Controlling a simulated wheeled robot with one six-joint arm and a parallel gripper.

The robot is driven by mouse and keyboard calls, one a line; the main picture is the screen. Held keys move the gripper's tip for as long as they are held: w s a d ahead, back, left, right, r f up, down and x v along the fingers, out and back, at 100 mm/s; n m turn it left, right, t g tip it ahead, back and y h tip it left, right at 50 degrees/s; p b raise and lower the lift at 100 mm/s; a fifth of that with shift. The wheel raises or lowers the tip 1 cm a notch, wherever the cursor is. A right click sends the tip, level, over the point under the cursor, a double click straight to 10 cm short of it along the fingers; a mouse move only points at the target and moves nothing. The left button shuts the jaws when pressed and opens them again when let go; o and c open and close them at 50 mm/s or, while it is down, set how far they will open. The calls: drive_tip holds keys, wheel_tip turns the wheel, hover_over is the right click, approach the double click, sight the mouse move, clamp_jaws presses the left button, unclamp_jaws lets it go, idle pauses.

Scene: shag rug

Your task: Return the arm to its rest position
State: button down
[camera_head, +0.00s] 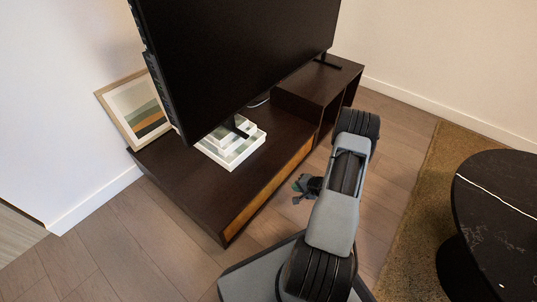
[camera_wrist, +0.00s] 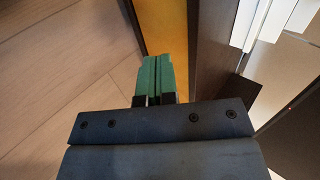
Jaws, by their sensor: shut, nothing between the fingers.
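My arm reaches forward from my base in the head view and bends at the top. My gripper (camera_head: 303,187) hangs low beside the front of the dark TV stand (camera_head: 190,196), partly hidden behind my arm. In the wrist view the two green fingers of my gripper (camera_wrist: 156,68) are pressed together with nothing between them. They point toward the stand's yellow-orange front panel (camera_wrist: 165,28). I cannot tell whether they touch it.
A black round table (camera_head: 500,200) on a brown rug (camera_head: 420,205) is at right. Wood floor (camera_head: 130,240) is open at left.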

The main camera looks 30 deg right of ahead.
drive_tip(key=w+a+r+n+g+y+p, duration=0.15)
drive_tip(key=a+r+p, duration=0.4)
drive_tip(key=r, duration=0.75)
drive_tip(key=a+r+n+g+p, duration=0.1)
drive_tip(key=a+r+n+p, duration=0.4)
drive_tip(key=r, duration=0.7)
drive_tip(key=w+a+r+n+g+y+p, duration=0.1)
drive_tip(key=a+r+g+p, duration=0.15)
drive_tip(key=r+p, duration=0.7)
drive_tip(key=s+a+r+n+h+p, duration=0.1)
drive_tip(key=s+a+r+h+p, duration=0.1)
drive_tip(key=r, duration=1.1)
drive_tip(key=s+a+r+n+h+p, duration=0.2)
drive_tip(key=s+r+p, duration=0.5)
drive_tip(key=r, duration=0.6)
drive_tip(key=s+a+r+n+h+p, duration=0.2)
drive_tip(key=s+a+r+p, duration=0.2)
drive_tip(key=r+p, duration=0.4)
drive_tip(key=a+v, duration=0.1)
drive_tip(key=v, duration=0.4)
drive_tip(key=shift+w+r, duration=0.3)
drive_tip(key=shift+r, duration=0.15)
drive_tip(key=shift+h, duration=0.25)
